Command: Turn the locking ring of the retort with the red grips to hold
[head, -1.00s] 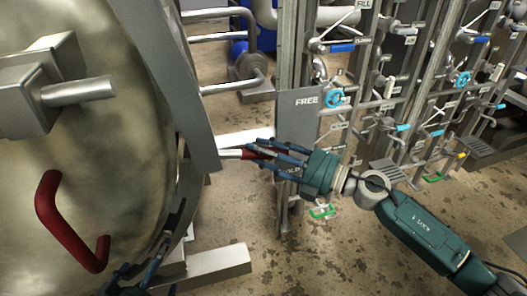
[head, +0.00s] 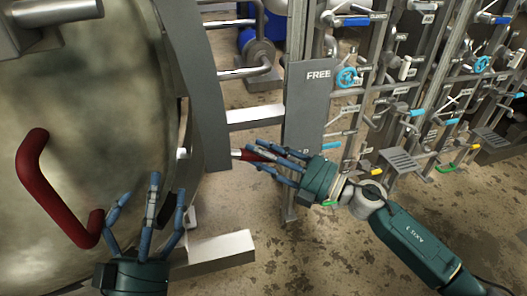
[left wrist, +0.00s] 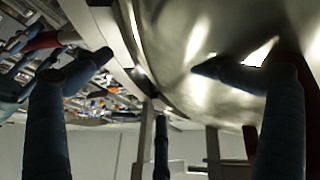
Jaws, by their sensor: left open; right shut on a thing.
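The locking ring (head: 207,100) is a grey curved band along the right edge of the big round retort door. A metal rod with a red grip (head: 247,155) sticks out from its lower right part. My right gripper (head: 263,158) is shut around this grip, its fingers hiding part of it. The grip also shows at upper left in the left wrist view (left wrist: 42,41). My left gripper (head: 150,200) is open and empty in front of the door's lower right edge, fingers pointing up, apart from the red grip. A grey plate (head: 310,105) reads FREE; its lower lettering is partly hidden.
A thick red bar handle (head: 35,180) on the door (head: 75,110) stands left of my left gripper. Racks of pipes and valves (head: 400,90) fill the back right. A metal beam (head: 220,250) lies low beside the door. Speckled floor (head: 300,260) is open at lower right.

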